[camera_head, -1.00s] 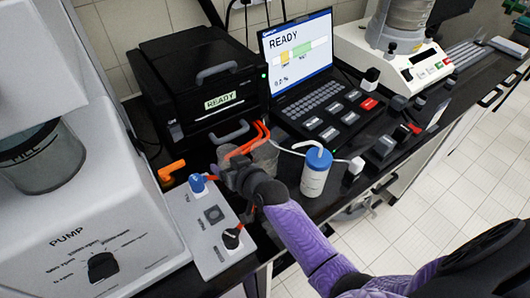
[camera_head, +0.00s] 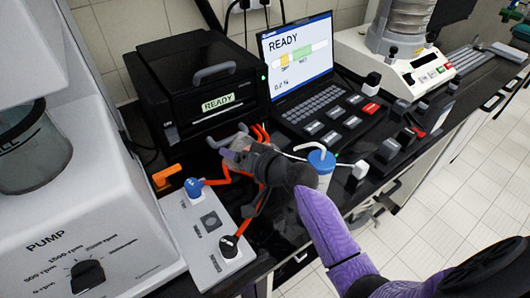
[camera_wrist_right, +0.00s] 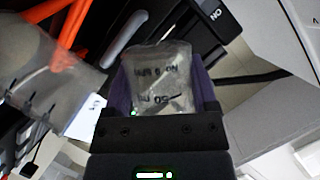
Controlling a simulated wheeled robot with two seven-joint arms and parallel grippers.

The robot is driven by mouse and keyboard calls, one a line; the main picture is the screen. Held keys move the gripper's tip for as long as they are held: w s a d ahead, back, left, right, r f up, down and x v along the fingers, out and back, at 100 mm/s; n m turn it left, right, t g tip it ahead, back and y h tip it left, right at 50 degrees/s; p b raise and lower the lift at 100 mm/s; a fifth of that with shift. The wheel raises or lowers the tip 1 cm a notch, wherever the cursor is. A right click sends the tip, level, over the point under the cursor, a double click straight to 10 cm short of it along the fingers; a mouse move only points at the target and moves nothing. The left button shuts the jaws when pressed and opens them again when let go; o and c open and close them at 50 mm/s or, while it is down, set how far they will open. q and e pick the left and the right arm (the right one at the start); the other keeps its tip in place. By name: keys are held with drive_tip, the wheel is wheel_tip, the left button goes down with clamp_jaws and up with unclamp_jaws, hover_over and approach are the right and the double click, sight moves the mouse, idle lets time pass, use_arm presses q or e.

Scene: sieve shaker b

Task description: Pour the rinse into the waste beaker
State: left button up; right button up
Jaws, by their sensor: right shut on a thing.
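My right gripper (camera_head: 238,150) is shut on a small clear beaker. In the right wrist view the small beaker (camera_wrist_right: 155,85), with dark graduation print including "50 ml", sits between the purple fingers. In the head view the gripper is in front of the black machine, and the held beaker is hard to make out there. A larger translucent beaker (camera_wrist_right: 55,85) with graduation marks stands beside the held one in the wrist view, near orange tubes (camera_wrist_right: 68,35). I cannot tell which is the waste beaker, or whether liquid is flowing. My left gripper is not in view.
A blue-capped wash bottle (camera_head: 321,161) stands behind my right wrist, partly hidden. The laptop (camera_head: 297,50) and black machine (camera_head: 195,85) stand behind.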

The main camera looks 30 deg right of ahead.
drive_tip(key=shift+r, duration=0.1)
drive_tip(key=shift+r+m+y, duration=0.25)
drive_tip(key=shift+m+y, duration=0.15)
drive_tip(key=shift+m, duration=0.2)
idle(0.4)
drive_tip(key=shift+r, duration=0.1)
drive_tip(key=shift+r+m, duration=0.1)
drive_tip(key=shift+m, duration=0.2)
drive_tip(key=shift+f+m+t+y+b, duration=0.2)
drive_tip(key=shift+m+t+y+b, duration=0.15)
drive_tip(key=shift+b, duration=0.25)
drive_tip(key=shift+m, duration=0.25)
drive_tip(key=shift+f, duration=0.1)
